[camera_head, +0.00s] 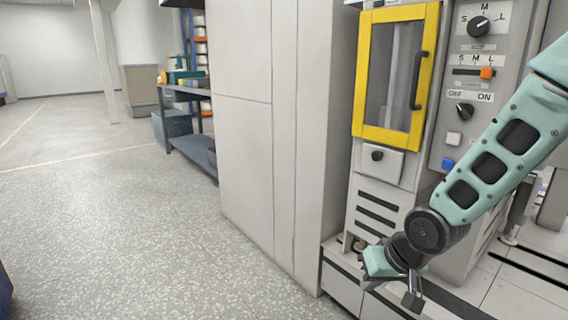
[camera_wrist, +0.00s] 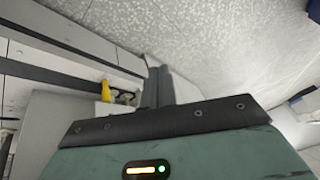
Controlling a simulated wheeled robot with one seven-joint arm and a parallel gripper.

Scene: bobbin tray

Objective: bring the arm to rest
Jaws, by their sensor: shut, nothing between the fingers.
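My gripper (camera_head: 413,292) hangs at the end of my teal arm at the lower right of the head view, pointing down in front of the machine's lower ledge. Its fingers are shut with nothing between them. In the wrist view the closed dark fingers (camera_wrist: 158,87) stick out beyond the gripper body, over the ledge's edge and the speckled floor. No object is held.
A grey machine with a yellow-framed door (camera_head: 397,75) and a control panel (camera_head: 470,85) with knobs stands behind my arm. A tall grey cabinet (camera_head: 245,130) is left of it. Open speckled floor (camera_head: 130,220) lies at left. A dark shelf (camera_head: 190,140) stands farther back.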

